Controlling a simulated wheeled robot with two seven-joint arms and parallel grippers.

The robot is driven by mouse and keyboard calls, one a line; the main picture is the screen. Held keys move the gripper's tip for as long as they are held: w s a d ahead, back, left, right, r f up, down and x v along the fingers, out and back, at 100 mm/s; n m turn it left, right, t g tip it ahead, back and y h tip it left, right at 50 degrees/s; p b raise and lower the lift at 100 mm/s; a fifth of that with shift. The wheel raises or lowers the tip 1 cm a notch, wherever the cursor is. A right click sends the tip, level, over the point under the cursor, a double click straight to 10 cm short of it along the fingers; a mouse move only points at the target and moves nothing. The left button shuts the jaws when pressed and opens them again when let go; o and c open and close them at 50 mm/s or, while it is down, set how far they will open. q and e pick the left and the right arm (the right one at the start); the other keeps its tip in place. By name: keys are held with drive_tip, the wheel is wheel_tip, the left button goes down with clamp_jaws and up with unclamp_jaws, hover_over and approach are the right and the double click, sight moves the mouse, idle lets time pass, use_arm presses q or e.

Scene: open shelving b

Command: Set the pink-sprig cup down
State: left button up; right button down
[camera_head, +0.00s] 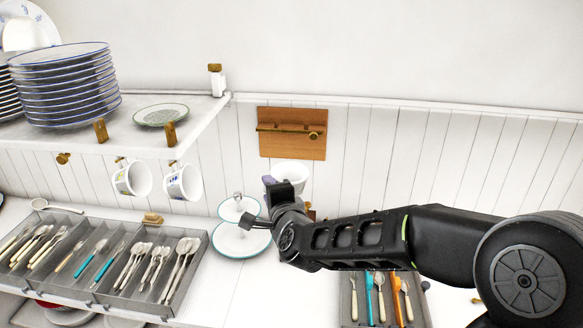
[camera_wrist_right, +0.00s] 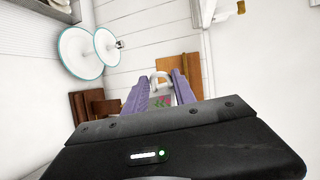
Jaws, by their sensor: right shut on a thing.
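My right gripper (camera_head: 272,184) reaches in from the right and is shut on the pink-sprig cup (camera_head: 292,172), a white cup partly hidden behind it. In the right wrist view, the purple fingers of the right gripper (camera_wrist_right: 163,88) close around the cup's white handle (camera_wrist_right: 162,77). A patch of pink and green pattern shows between the fingers. The cup appears in front of the wall, above and right of a two-tier plate stand (camera_head: 239,243); I cannot tell its height over the counter. My left gripper is not in view.
Two cups (camera_head: 133,179) hang under the upper shelf (camera_head: 205,117), which bears stacked plates (camera_head: 70,90). A grey cutlery tray (camera_head: 118,290) stands at left, another (camera_head: 345,300) below my arm. A wooden rack (camera_head: 291,146) is on the wall. The counter between the trays is mostly clear.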

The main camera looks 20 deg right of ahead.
drive_tip(key=a+f+y+b, duration=0.1)
drive_tip(key=a+f, duration=0.1)
drive_tip(key=f, duration=0.7)
drive_tip(key=a+f+n+y+b, duration=0.1)
drive_tip(key=a+f+b, duration=0.1)
drive_tip(key=f, duration=0.8)
drive_tip(key=shift+s+a+n+b, duration=0.3)
drive_tip(key=shift+s+a, duration=0.05)
drive_tip(key=shift+a, duration=0.35)
drive_tip(key=shift+f, duration=0.1)
